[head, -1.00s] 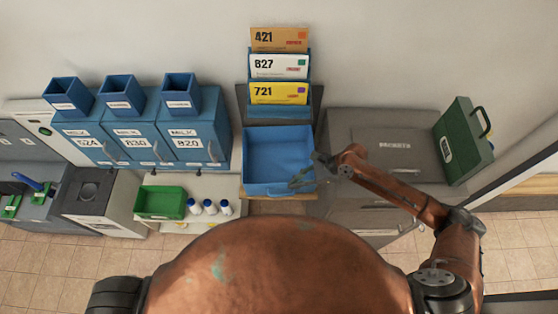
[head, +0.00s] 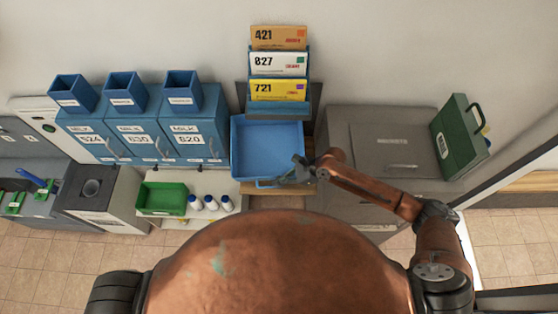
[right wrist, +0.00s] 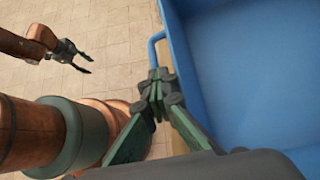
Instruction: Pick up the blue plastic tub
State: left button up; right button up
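The blue plastic tub (head: 268,150) is an open, empty-looking rectangular tub in the middle of the head view, just in front of the envelope rack. My right gripper (head: 290,175) is at its near right corner. In the right wrist view the tub (right wrist: 260,70) fills the right side, with a blue handle (right wrist: 154,48) on its outer wall. There the fingers of my right gripper (right wrist: 157,90) come together at the wall by the handle and look shut on it. My left gripper (right wrist: 82,60) shows at upper left over the floor, fingers apart and empty.
The rack (head: 283,107) with several numbered envelopes stands behind the tub. Blue mail boxes (head: 195,125) are close on its left. A green tray (head: 163,198) and white bottles (head: 211,203) sit at lower left. A grey cabinet (head: 385,150) and a green case (head: 459,138) are on the right.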

jog(key=shift+s+d+f, duration=0.1)
jog(key=shift+d+f, duration=0.25)
jog(key=shift+f, duration=0.25)
jog(key=shift+s+d+f, duration=0.1)
jog(key=shift+d+f, duration=0.25)
jog(key=shift+f, duration=0.2)
grip_shut()
jog(key=shift+d, duration=0.1)
pick_arm(q)
jog(key=shift+s+f, duration=0.15)
jog(key=shift+s, duration=0.45)
jog(key=shift+w+d, duration=0.1)
jog(key=shift+w, duration=0.2)
pick_arm(e)
jog(key=shift+w, duration=0.15)
jog(key=shift+w+r, duration=0.1)
jog(key=shift+r, duration=0.4)
jog(key=r, duration=0.8)
jog(key=shift+w+a+r, duration=0.25)
jog(key=shift+w, duration=0.15)
pick_arm(q)
jog(key=shift+w+f, duration=0.15)
jog(key=shift+f, duration=0.15)
pick_arm(e)
jog(key=shift+r, duration=0.45)
jog(key=shift+c, duration=1.4)
grip_release()
jog(key=shift+a, duration=0.1)
